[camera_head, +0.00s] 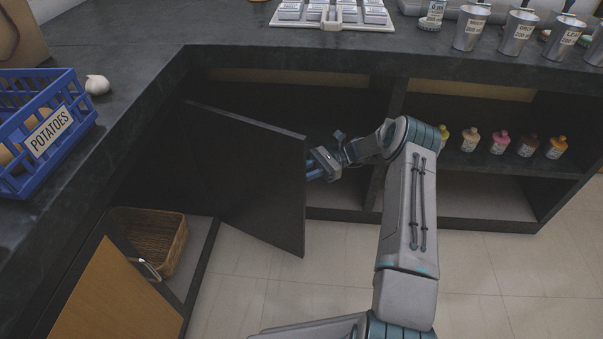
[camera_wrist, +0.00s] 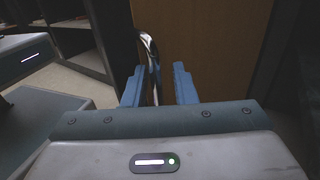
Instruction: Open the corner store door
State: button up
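The corner store door (camera_head: 255,180) stands swung out from the dark counter in the head view, its dark side facing that camera. The wrist view shows its wooden face (camera_wrist: 215,50) with an upright chrome bar handle (camera_wrist: 150,50). My gripper (camera_head: 318,170) is at the door's right edge, with its blue fingers partly hidden behind the panel. In the wrist view my gripper (camera_wrist: 158,88) has its fingers apart on either side of the handle. The handle lies nearer the left finger, with a gap to the right finger. Contact is unclear.
Another wooden door (camera_head: 118,295) with a chrome handle is at lower left, beside a wicker basket (camera_head: 150,238). Open shelves with several coloured bottles (camera_head: 500,142) are at right. A blue potato crate (camera_head: 40,130) and steel canisters (camera_head: 518,32) stand on the counter. The tiled floor (camera_head: 330,265) is clear.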

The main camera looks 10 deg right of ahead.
notch_tip(320, 180, up, 4)
jog(key=shift+r+p, duration=0.25)
jog(key=shift+p, duration=0.9)
jog(key=s+d+r+p, duration=0.3)
jog(key=s+d+r, duration=0.2)
jog(key=d, duration=0.5)
jog(key=shift+s+d+r, duration=0.15)
jog(key=shift+d+r, duration=0.05)
jog(key=shift+r, duration=0.55)
